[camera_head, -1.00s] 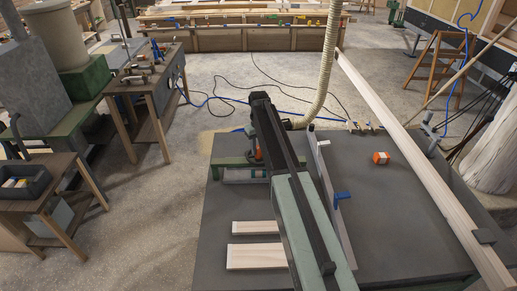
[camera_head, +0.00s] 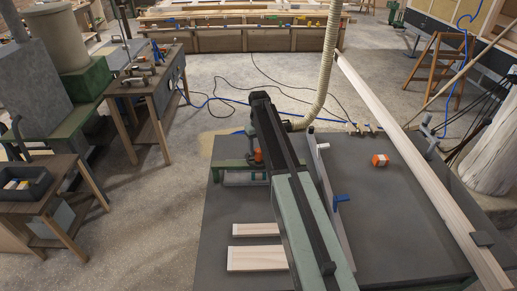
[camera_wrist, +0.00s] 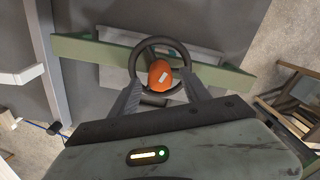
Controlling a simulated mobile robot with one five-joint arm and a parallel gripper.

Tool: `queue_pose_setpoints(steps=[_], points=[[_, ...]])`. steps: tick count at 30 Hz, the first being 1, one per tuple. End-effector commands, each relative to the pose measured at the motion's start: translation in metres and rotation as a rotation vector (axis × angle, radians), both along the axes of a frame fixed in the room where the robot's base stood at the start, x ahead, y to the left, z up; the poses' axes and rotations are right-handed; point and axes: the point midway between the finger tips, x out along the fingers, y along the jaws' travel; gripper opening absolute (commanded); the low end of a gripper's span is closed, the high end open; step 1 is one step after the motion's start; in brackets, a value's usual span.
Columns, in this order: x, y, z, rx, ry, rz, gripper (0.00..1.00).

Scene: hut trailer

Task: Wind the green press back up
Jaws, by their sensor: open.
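The green press (camera_head: 232,163) stands at the far left of the dark worktable, partly hidden behind my arm. In the wrist view its green beam (camera_wrist: 92,51) crosses the picture, with a dark handwheel (camera_wrist: 175,42) in front of it. An orange knob (camera_wrist: 158,73) with a white mark sits at the wheel; it also shows beside my arm in the head view (camera_head: 258,155). My gripper (camera_wrist: 161,86) is open, with one finger to each side of the knob and over the wheel's near part. Whether the fingers touch either is unclear.
The dark worktable (camera_head: 400,235) carries two pale boards (camera_head: 256,258), a blue-handled clamp (camera_head: 341,197) and an orange block (camera_head: 380,160). A long timber (camera_head: 420,170) runs along its right side. A ribbed hose (camera_head: 322,85) hangs behind my arm. Benches stand at left.

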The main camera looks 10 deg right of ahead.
Motion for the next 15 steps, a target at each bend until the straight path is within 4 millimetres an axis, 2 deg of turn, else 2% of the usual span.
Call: queue_pose_setpoints(steps=[1, 7, 10, 15], points=[[0.0, 0.0, 0.018, 0.0, 0.0, 0.0, 0.55], [0.0, 0.0, 0.054, 0.0, 0.0, 0.0, 0.55], [0.0, 0.0, 0.062, 0.0, 0.0, 0.0, 0.55], [0.0, 0.0, 0.06, 0.0, 0.0, 0.0, 0.55]])
